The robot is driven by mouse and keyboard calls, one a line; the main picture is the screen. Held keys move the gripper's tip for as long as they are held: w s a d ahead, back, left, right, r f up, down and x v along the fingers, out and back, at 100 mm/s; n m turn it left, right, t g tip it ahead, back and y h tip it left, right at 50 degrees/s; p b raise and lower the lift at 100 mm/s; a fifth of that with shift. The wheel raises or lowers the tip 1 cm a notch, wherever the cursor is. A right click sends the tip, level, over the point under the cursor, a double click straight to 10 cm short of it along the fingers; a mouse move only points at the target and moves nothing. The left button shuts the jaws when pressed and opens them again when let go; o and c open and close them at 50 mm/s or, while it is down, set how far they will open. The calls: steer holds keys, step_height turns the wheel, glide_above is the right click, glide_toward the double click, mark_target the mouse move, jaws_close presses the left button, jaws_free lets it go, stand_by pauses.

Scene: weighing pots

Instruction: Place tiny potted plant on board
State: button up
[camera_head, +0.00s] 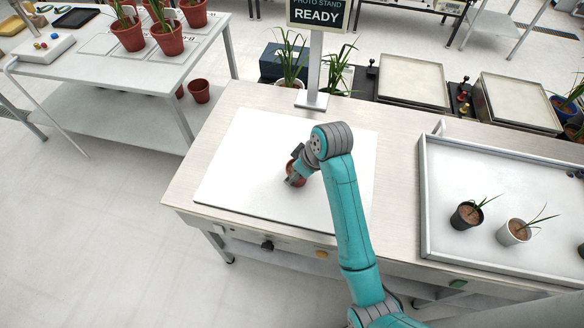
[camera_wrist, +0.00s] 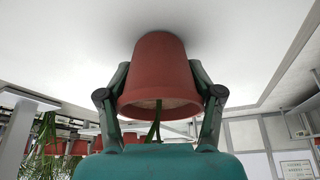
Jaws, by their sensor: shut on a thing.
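A small terracotta pot (camera_head: 297,169) is held over the white board (camera_head: 240,150), toward its right half; much of it is hidden by my arm in the head view. My gripper (camera_head: 293,173) is shut on the pot's sides. In the wrist view the reddish pot (camera_wrist: 158,65) sits between both fingers of the gripper (camera_wrist: 158,84), and green leaves (camera_wrist: 154,125) hang past its rim in that inverted picture. The pot's base is at or very close to the board's white surface (camera_wrist: 70,50); I cannot tell whether it touches.
A tray (camera_head: 450,215) on the right holds a dark pot (camera_head: 465,215) and a white pot (camera_head: 514,232) with plants. A sign stand reading READY (camera_head: 314,70) is behind the board. The left and front of the board are clear. Potted plants stand on the left table (camera_head: 75,65).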

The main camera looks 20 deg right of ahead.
steer(key=shift+f, duration=0.15)
steer(key=o, duration=1.2)
steer(key=shift+o, duration=0.2)
